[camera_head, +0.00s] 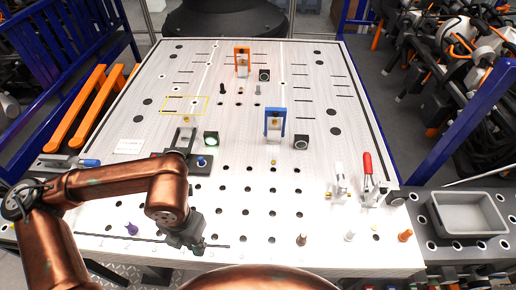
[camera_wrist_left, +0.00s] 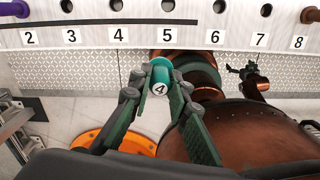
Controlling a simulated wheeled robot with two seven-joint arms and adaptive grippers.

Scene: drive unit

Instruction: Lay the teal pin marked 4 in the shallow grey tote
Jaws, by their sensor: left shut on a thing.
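The teal pin (camera_wrist_left: 161,77) has a white end marked 4 that faces the left wrist camera. My left gripper (camera_wrist_left: 158,88) is shut on it, with a finger on each side. In the head view my left gripper (camera_head: 187,240) is at the table's front edge, left of the middle, and hides the pin. The shallow grey tote (camera_head: 467,215) is at the far right, beside the table, and looks empty. A small dark part with a copper link, which looks like my right gripper (camera_wrist_left: 247,73), shows in the left wrist view; its fingers are too small to judge.
The white table (camera_head: 240,215) has rows of holes and numbered front labels. Purple (camera_head: 131,229), brown (camera_head: 302,240), white (camera_head: 349,236) and orange (camera_head: 405,236) pins stand along its front. A red-handled clamp (camera_head: 368,170) stands between the gripper and the tote. A blue frame (camera_head: 275,122) stands mid-table.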

